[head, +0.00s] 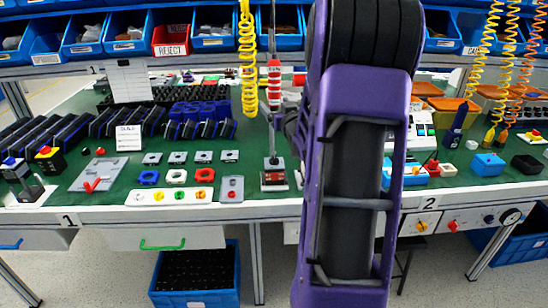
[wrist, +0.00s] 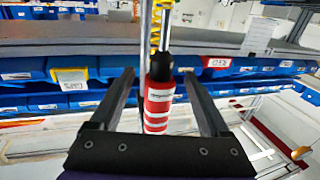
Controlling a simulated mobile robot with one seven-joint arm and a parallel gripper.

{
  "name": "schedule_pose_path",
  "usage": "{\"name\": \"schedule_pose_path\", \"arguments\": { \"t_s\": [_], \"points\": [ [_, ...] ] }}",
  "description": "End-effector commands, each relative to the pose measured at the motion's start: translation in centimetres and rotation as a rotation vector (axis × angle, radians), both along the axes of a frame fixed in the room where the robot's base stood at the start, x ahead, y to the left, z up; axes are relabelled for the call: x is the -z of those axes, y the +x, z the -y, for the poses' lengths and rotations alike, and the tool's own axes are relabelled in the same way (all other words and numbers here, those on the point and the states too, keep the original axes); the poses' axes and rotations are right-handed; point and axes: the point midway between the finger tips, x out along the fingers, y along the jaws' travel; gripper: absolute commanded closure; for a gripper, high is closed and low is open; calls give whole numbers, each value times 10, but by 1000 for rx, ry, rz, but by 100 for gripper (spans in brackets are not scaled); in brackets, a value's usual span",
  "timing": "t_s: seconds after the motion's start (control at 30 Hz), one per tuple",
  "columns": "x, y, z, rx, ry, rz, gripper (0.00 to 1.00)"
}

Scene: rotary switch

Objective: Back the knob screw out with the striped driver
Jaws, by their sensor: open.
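The striped driver (head: 274,82) has a red-and-white handle and hangs upright, its thin shaft reaching down toward a small grey, black and red switch unit (head: 274,178) on the bench. In the wrist view the striped handle (wrist: 158,104) stands between the two fingers of my gripper (wrist: 158,75). The fingers are apart, with a gap showing on each side of the handle. In the head view my purple arm hides most of my gripper. The knob screw is too small to make out, and I cannot tell whether the driver tip touches it.
A green bench (head: 130,190) carries several switch parts left of the driver and a grey plate (head: 231,189) close by. A yellow coiled hose (head: 248,60) hangs just left of the driver. Blue bins (head: 85,40) line the back.

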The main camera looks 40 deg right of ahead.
Motion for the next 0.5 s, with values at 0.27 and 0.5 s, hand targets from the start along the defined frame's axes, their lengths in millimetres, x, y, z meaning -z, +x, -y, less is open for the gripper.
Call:
{"name": "schedule_pose_path", "arguments": {
  "t_s": [0.27,0.5],
  "points": [
    [1,-13,-3,1,-1,-1,20],
    [0,-32,-9,1,-1,1,20]
  ]
}}
